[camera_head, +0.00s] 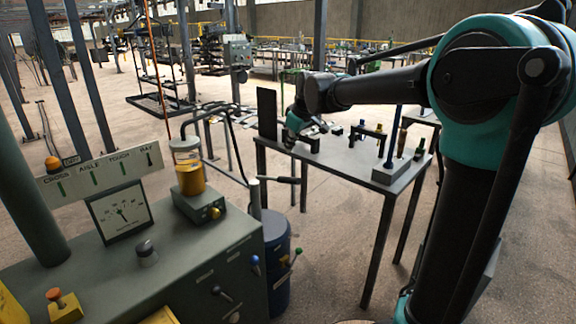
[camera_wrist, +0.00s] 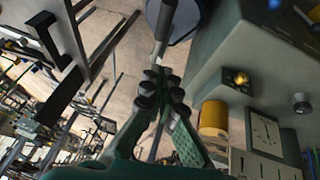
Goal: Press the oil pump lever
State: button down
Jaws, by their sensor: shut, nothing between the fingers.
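A lever with a dark handle (camera_head: 284,180) sticks out sideways near a pale upright post (camera_head: 255,197), above a blue drum (camera_head: 279,262). It appears to be the oil pump lever. In the wrist view a grey rod-like part (camera_wrist: 164,20), probably this lever, lies beyond my fingertips, in front of the drum's dark round top (camera_wrist: 184,30). My gripper (camera_wrist: 161,88) is shut and empty, with its black fingertips together. In the head view my gripper (camera_head: 292,137) hangs above and behind the lever, by the table's left end. Contact with the lever cannot be told.
A green-grey console (camera_head: 150,270) with a gauge (camera_head: 122,212) and a jar of yellow oil (camera_head: 189,178) stands at left. A dark table (camera_head: 345,167) with black brackets and an upright dark plate (camera_head: 267,113) is at right. Open floor lies between them.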

send_over(288, 179)
jog(key=a, duration=0.2)
notch_tip(288, 179, down, 9)
jog(key=shift+w+d+f, duration=0.1)
jog(key=shift+d+f, duration=0.55)
jog(key=shift+f, duration=0.35)
jog(key=shift+d+f, duration=0.25)
jog(key=shift+f, duration=0.4)
jog(key=shift+f, duration=0.1)
